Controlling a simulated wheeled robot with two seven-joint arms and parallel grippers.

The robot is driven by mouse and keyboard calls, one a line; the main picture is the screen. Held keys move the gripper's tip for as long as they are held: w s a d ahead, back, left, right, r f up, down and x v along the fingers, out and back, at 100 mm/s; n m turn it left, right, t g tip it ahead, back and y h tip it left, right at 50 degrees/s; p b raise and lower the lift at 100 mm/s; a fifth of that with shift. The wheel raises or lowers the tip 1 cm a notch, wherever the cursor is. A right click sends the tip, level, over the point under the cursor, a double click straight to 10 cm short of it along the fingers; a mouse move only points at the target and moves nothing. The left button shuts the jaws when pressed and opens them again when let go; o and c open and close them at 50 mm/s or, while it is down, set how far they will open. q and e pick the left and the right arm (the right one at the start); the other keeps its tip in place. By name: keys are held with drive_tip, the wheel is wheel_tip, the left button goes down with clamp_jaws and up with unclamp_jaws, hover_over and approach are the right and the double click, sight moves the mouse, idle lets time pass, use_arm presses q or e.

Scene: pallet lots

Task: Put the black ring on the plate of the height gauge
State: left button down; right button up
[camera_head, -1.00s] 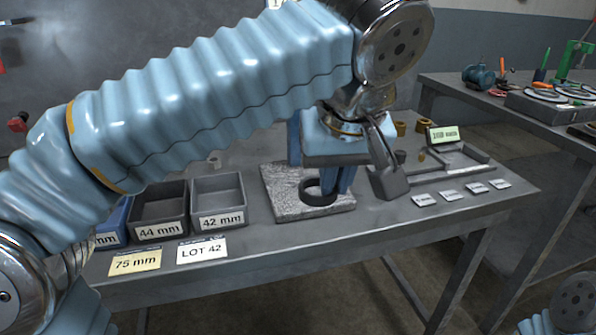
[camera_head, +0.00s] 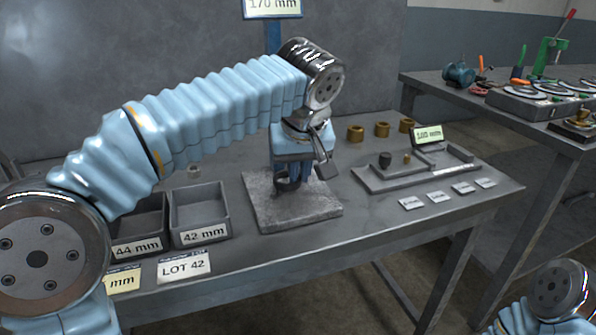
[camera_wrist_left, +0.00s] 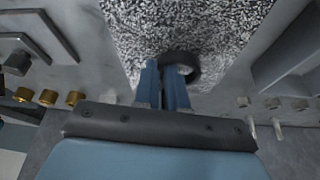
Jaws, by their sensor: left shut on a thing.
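The black ring (camera_head: 282,185) is at my left gripper's (camera_head: 289,180) fingertips, over the middle to back part of the speckled grey plate (camera_head: 307,209). I cannot tell whether it touches the plate. In the left wrist view the ring (camera_wrist_left: 190,69) shows as a dark loop at the tips of the blue fingers (camera_wrist_left: 165,78), mostly beside the right finger. The left gripper is shut on it. A blue column (camera_head: 273,38) with a 170 mm display (camera_head: 272,7) rises behind; its foot is hidden by my arm. My right gripper is out of view.
Grey bins marked 44 mm (camera_head: 138,243) and 42 mm (camera_head: 200,233) stand left of the plate. Right of it are a flat fixture (camera_head: 385,184) with a display (camera_head: 428,135), several small cards and three brass rings (camera_head: 381,129). Bare tabletop lies in front of the plate.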

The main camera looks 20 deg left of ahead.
use_arm(q)
drive_tip(key=shift+w+a+f, duration=0.25)
drive_tip(key=shift+w+f, duration=0.25)
drive_tip(key=shift+f, duration=0.05)
drive_tip(key=shift+f, duration=0.15)
drive_tip(key=c, duration=1.2)
unclamp_jaws()
